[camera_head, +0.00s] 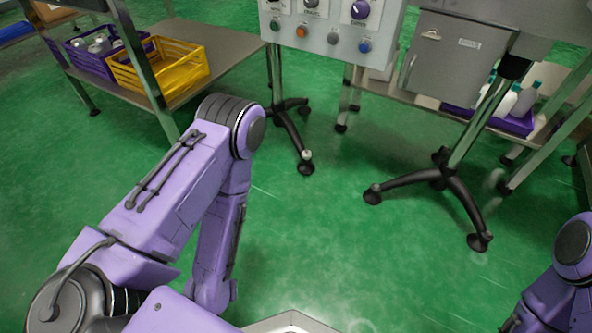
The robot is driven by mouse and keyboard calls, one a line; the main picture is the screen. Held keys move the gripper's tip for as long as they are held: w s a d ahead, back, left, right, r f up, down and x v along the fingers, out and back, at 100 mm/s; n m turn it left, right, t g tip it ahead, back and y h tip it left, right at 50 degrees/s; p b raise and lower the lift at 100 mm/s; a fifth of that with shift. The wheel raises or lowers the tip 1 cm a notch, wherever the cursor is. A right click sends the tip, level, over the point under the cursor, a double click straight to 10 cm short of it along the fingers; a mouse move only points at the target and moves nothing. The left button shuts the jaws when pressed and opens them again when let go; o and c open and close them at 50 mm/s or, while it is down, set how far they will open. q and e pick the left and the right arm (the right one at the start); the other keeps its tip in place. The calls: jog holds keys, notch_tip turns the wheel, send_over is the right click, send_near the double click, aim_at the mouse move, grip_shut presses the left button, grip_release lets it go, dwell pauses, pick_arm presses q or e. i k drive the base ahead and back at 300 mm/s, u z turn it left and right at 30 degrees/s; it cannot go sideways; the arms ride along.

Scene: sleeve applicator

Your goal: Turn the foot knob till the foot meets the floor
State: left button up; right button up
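Two floor stands with dark splayed legs are in the head view. The left stand's base (287,106) is below a control panel, and its front foot (306,167) has a small pale piece on top. The right stand's base (443,177) is below a grey cabinet; its left foot (373,195) and front foot (479,241) show dark round pads. My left arm bends down in front of the left stand, and my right arm is at the lower right; both grippers are out of view.
The control panel (325,28) with knobs and buttons and the grey cabinet (455,58) hang above the stands. A table with a yellow crate (190,75) and a purple crate (84,58) is at left. A purple tray (518,124) holds bottles at right. The green floor ahead is clear.

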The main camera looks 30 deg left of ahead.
aim_at(306, 157)
jog(key=z, duration=0.05)
jog(key=k, duration=0.6)
jog(key=u, duration=0.75)
jog(key=i, duration=1.75)
jog(key=z, duration=0.8)
